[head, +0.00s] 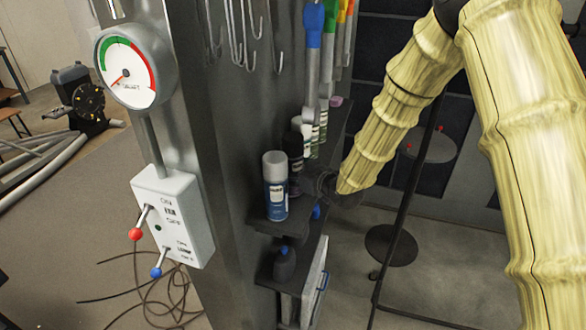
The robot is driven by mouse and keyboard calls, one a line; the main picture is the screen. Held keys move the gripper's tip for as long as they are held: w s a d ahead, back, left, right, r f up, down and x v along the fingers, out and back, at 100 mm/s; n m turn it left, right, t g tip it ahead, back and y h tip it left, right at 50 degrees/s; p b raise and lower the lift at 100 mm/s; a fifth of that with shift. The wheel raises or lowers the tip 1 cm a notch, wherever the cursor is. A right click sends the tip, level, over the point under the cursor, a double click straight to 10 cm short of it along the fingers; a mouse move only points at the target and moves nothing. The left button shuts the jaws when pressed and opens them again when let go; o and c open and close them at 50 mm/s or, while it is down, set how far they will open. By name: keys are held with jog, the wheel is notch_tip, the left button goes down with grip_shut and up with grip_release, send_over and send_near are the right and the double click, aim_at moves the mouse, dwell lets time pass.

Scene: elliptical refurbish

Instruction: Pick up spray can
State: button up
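A spray can (276,199) with a blue body, a pale label and a grey cap stands upright near the front end of a dark narrow shelf (270,228). A dark bottle (294,160) stands close behind it. My arm, in a ribbed yellowish cover, reaches in from the upper right. My gripper (326,184) is a dark shape at the arm's end, to the right of the can and by the shelf's edge. It appears apart from the can. Its fingers are too dark and small to tell whether they are open.
More bottles (313,140) stand farther back on the shelf, under hanging tools with coloured handles (313,25). A lower shelf holds a dark bottle (284,264). A metal column with a gauge (126,67) and a white switch box (172,215) stands left. A thin-poled stand (391,245) is right.

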aim_at(302, 153)
jog(key=c, duration=0.9)
jog(key=shift+w+b, duration=0.1)
jog(key=shift+b, duration=0.3)
jog(key=shift+d+r+b, duration=0.15)
jog(key=shift+r+b, duration=0.05)
jog(key=shift+b, duration=0.15)
jog(key=r+b, duration=0.1)
jog(key=r, duration=0.1)
jog(key=r+b, duration=0.1)
jog(key=r, duration=0.1)
jog(key=r+b, duration=0.1)
jog(key=r, duration=0.1)
jog(key=shift+s+d+r+b, duration=0.2)
jog(key=shift+d+b, duration=0.15)
jog(key=shift+d, duration=0.05)
jog(key=s+d+b, duration=0.2)
jog(key=s+d, duration=0.1)
jog(key=d, duration=0.6)
jog(key=s+d+b, duration=0.2)
jog(key=d+b, duration=0.1)
jog(key=d, duration=0.6)
jog(key=shift+s, duration=0.4)
jog(key=shift+r, duration=0.1)
